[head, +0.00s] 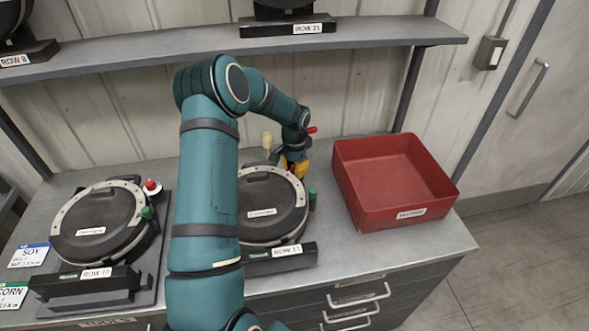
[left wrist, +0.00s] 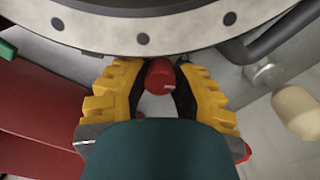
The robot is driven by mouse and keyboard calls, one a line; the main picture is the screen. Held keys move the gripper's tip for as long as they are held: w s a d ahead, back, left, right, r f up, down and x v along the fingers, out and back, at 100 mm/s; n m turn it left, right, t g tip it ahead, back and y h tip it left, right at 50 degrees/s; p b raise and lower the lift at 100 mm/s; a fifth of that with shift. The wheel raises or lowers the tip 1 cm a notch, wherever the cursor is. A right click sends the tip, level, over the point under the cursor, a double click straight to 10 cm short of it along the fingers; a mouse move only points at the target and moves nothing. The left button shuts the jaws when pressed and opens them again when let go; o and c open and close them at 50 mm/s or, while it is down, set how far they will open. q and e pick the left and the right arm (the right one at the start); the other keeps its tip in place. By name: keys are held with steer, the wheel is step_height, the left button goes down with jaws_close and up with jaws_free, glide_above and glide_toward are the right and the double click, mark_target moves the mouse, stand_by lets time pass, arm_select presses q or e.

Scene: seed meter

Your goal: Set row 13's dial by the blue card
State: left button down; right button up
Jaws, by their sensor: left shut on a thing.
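The row 13 seed meter (head: 272,204) stands on the bench, a black round unit with a grey dotted rim, partly hidden by my left arm. Its label (head: 287,251) is on the front stand. My left gripper (head: 292,166) is behind the meter at its far rim. In the left wrist view the yellow fingers (left wrist: 159,85) are closed around a red knob (left wrist: 159,76) just below the dotted rim (left wrist: 143,39). The blue-topped SOY card (head: 30,255) lies at the bench's left edge; its small print is hard to read. My right gripper is not in view.
A red bin (head: 395,182) stands right of the meter. A green knob (head: 312,198) and a cream knob (head: 267,140) are close to the meter. Another meter (head: 100,225) and a green CORN card (head: 12,296) are at left. A shelf (head: 380,38) runs above.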

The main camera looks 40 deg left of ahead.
arm_select(q)
steer(key=shift+n, duration=0.5)
steer(key=c, duration=1)
jaws_free()
steer(key=shift+r, duration=0.1)
step_height(320, 180, up, 12)
